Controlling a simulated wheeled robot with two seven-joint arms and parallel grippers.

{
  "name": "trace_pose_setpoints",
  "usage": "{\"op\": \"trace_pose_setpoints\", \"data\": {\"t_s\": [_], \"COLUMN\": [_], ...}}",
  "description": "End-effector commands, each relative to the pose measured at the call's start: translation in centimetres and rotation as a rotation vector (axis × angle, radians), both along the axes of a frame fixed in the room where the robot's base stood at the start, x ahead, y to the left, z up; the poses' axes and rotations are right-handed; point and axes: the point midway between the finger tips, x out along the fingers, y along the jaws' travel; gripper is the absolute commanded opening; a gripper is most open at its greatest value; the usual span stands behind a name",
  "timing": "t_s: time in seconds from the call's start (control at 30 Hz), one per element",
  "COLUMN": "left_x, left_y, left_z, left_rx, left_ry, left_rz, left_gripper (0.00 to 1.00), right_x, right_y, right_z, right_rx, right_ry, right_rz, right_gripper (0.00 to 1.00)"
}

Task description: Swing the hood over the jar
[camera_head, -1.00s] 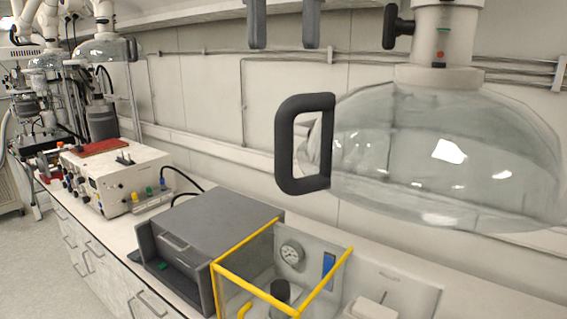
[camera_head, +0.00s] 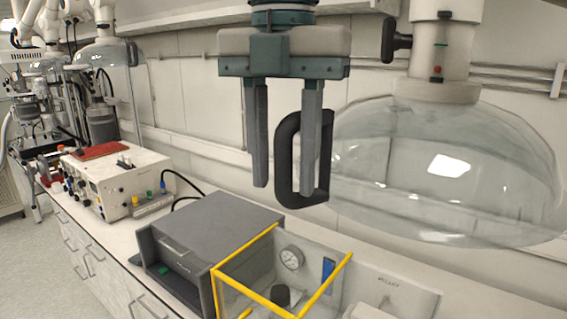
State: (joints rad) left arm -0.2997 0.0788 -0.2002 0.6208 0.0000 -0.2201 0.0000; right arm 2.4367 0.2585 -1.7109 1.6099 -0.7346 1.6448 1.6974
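The hood (camera_head: 450,165) is a clear dome on a white arm at the right, with a black loop handle (camera_head: 284,165) on its left side. My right gripper (camera_head: 284,195) comes down from the top and is open. Its left finger is just left of the handle, and its right finger overlaps the loop's opening and right bar. The fingers straddle the handle's left bar in the picture; contact cannot be told. A dark round top (camera_head: 281,297), possibly the jar's, shows inside a yellow-edged clear enclosure below; the rest is cut off. My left gripper is not in view.
The yellow-edged enclosure (camera_head: 247,252) with a gauge stands on the bench, beside a grey box (camera_head: 205,222). A cream instrument (camera_head: 118,178) with a red pad stands farther left. A wall rail runs behind the hood.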

Motion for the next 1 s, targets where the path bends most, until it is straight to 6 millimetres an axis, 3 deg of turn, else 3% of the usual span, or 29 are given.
{"op": "trace_pose_setpoints", "data": {"t_s": [0.2,0.5,0.67,1.0], "left_x": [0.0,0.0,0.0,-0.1], "left_y": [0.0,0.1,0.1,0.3], "left_z": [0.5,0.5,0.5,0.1], "left_rx": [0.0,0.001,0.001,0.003], "left_ry": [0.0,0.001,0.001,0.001], "left_rz": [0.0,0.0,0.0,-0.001], "left_gripper": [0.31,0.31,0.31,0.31], "right_x": [0.0,0.0,0.0,-0.6], "right_y": [0.0,0.0,0.0,-0.1], "right_z": [-1.2,-1.4,-1.4,-1.5], "right_rx": [0.0,0.001,0.001,0.001], "right_ry": [0.0,0.0,0.0,0.0], "right_rz": [0.001,0.001,0.001,0.006], "right_gripper": [0.36,0.36,0.0,0.0]}}
